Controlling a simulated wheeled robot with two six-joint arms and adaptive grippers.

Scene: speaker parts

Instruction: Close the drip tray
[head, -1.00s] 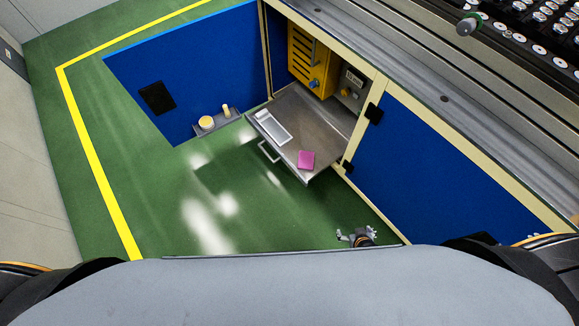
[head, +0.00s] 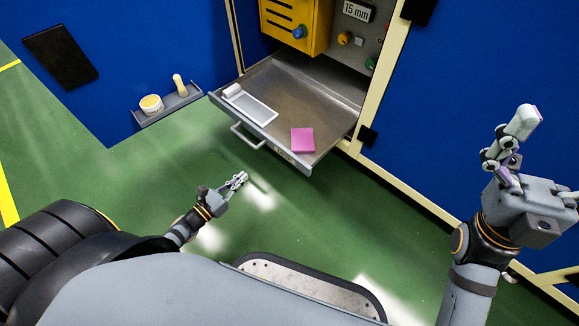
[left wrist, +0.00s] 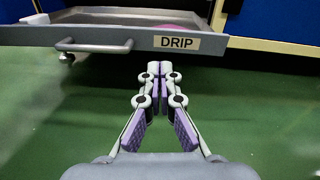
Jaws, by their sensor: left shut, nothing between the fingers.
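The drip tray (head: 315,95) is a flat metal drawer, pulled out of the blue cabinet. Its front (left wrist: 250,43) carries a "DRIP" label (left wrist: 177,42) in the left wrist view. A bar handle (head: 247,137) is on the left part of the front; it also shows in the left wrist view (left wrist: 95,47). My left gripper (head: 240,178) is shut and empty, in front of the tray and apart from it. In the left wrist view its fingertips (left wrist: 161,68) appear just below the label. My right gripper (head: 508,145) is raised at the right; its finger opening is unclear.
A pink block (head: 302,140) and a white shallow frame (head: 250,108) lie in the tray. The open blue door on the left has a small shelf (head: 168,108) with a tub and a small bottle-like item. A yellow unit (head: 290,22) stands inside the cabinet. Green floor before the tray is clear.

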